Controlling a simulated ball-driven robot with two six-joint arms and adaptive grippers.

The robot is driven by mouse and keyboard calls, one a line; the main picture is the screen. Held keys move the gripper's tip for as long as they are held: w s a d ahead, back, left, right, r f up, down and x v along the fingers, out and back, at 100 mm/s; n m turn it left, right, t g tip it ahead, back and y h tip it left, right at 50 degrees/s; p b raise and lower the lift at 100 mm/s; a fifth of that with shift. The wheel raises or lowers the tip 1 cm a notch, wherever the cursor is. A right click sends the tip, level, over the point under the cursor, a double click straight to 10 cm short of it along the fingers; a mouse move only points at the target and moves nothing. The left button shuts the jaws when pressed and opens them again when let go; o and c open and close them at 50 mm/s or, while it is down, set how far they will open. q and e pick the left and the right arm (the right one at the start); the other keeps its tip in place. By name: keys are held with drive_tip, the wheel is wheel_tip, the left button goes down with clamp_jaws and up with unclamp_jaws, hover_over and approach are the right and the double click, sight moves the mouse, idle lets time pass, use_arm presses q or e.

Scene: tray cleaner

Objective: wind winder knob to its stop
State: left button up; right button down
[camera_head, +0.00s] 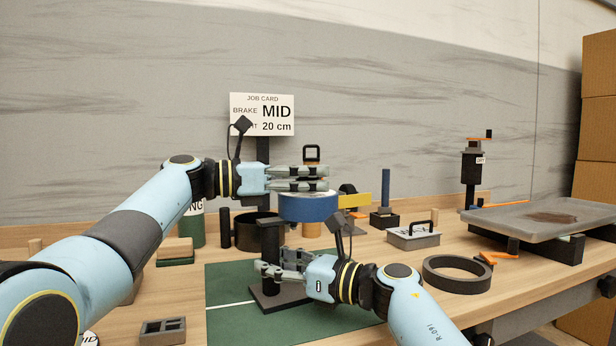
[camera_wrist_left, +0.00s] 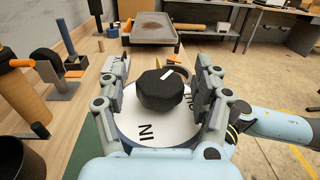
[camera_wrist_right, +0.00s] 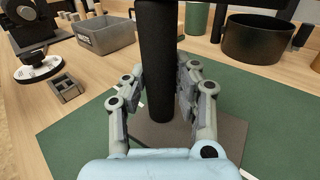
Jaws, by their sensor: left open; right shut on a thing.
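The winder is a blue drum (camera_head: 308,208) on a black post (camera_head: 270,242) with a dark base plate. My left gripper (camera_head: 318,178) is open at the top of the drum. In its wrist view its fingers stand on either side of the knob, with gaps showing. My right gripper (camera_head: 277,268) is shut on the black post (camera_wrist_right: 157,60), low above the base plate. The head view hides the knob behind the left fingers.
A job card (camera_head: 262,114) reads "MID" and "20 cm". A green mat (camera_head: 240,325) lies under the winder. A black ring (camera_head: 457,274), a grey box (camera_head: 413,236) and a grey tray (camera_head: 530,221) are to the right. A black pot (camera_wrist_right: 257,38) stands behind.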

use_arm(q)
drive_tip(key=c, duration=1.2)
drive_tip(key=n+t+y, duration=0.2)
drive_tip(key=n+t, duration=0.1)
drive_tip(key=t, duration=0.2)
drive_tip(key=shift+s+d+f, duration=0.1)
drive_tip(key=shift+c, duration=0.2)
drive_tip(key=shift+n+t+y, duration=0.6)
drive_tip(key=shift+n+t, duration=0.1)
drive_tip(key=shift+n, duration=0.1)
drive_tip(key=o, duration=1.2)
drive_tip(key=shift+o, duration=0.2)
drive_tip(key=v, duration=1.2)
